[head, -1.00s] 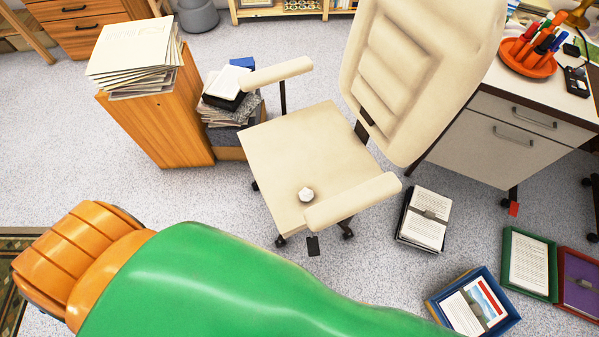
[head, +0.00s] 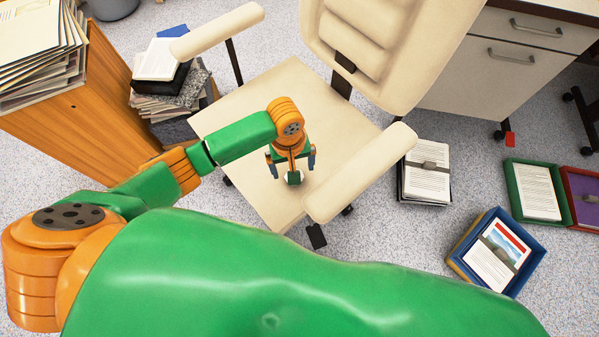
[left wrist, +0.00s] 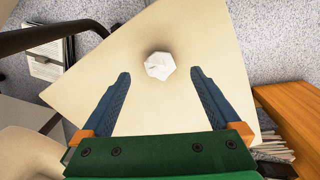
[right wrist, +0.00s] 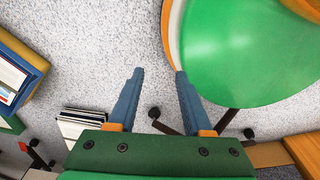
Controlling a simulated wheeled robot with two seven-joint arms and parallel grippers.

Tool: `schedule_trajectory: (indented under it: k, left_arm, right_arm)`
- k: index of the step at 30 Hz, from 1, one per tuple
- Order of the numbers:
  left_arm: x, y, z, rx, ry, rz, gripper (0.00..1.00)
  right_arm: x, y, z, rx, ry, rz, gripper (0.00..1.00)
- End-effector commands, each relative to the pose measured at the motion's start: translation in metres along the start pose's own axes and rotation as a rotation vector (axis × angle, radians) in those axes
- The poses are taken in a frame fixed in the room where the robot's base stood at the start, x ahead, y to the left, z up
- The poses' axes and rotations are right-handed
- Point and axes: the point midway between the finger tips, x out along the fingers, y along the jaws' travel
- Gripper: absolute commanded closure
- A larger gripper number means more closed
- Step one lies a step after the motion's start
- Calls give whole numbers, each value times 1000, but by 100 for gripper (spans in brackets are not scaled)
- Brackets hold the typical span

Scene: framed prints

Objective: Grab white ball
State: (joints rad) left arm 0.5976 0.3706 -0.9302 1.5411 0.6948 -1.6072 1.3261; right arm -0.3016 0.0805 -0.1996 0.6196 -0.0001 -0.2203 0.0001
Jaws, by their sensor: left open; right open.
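A white faceted ball (left wrist: 159,66) sits on the cream chair seat (left wrist: 135,40) in the left wrist view. It lies ahead of the open fingertips of my left gripper (left wrist: 160,77), centred between them, with nothing held. In the head view my left gripper (head: 292,165) hangs over the cream seat (head: 245,110) and hides most of the ball. My right gripper (right wrist: 159,75) is open and empty in the right wrist view, above the speckled floor. It does not show in the head view.
The chair's armrests (head: 362,172) and (head: 217,30) flank the seat, and its backrest (head: 385,45) rises behind. A wooden cabinet (head: 85,130) with papers stands at the left. A blue box (head: 535,262) and a paper stack (head: 427,172) lie on the floor at right.

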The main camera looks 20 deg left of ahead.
Motion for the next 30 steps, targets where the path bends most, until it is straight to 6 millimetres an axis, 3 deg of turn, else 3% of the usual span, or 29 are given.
schedule_trajectory:
  k: [1, 5, 13, 21, 30]
  left_arm:
    - [5, -3, 0, -6, 5, -21, 3]
    - [15, -6, 2, -18, 2, -43, 3]
    - [64, -5, -3, -17, 1, -41, 3]
    - [66, -5, -3, -17, 3, -39, 3]
    - [66, -6, -3, -17, 3, -39, 84]
  right_arm:
    - [12, 0, 0, 0, 2, 0, 50]
    - [19, 1, -3, 1, 9, 2, 50]
    - [45, 15, -3, 11, 22, 26, 50]
    - [44, 24, -17, 12, 47, 40, 50]
    - [44, 21, -14, 14, 41, 36, 50]
